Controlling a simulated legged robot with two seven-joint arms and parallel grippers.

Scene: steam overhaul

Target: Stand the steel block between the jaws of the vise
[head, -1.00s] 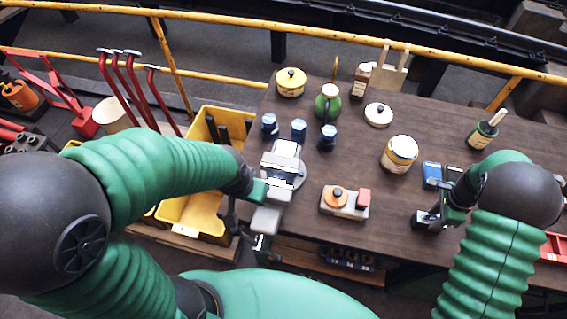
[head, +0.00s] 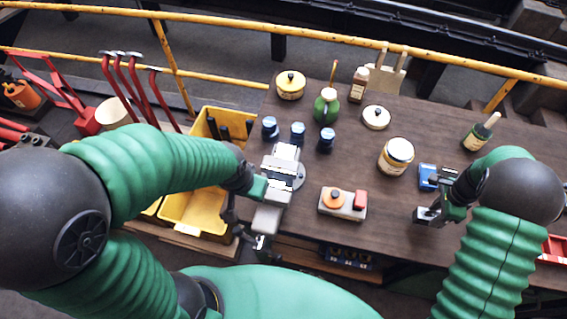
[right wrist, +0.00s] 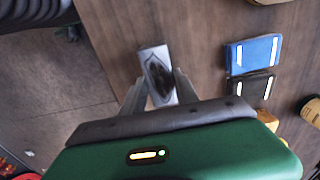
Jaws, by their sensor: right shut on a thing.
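My right gripper (head: 428,214) is at the right part of the bench, shut on the steel block (right wrist: 157,72). In the right wrist view the block sticks out between the two fingers (right wrist: 159,92). The block is clear of the vise, well to its right. Its height over the bench is hard to judge.
Three blue-topped items (head: 297,133) stand behind the vise. A cream tin (head: 396,155) and blue box (right wrist: 254,54) stand farther right. A yellow bin (head: 190,212) is left.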

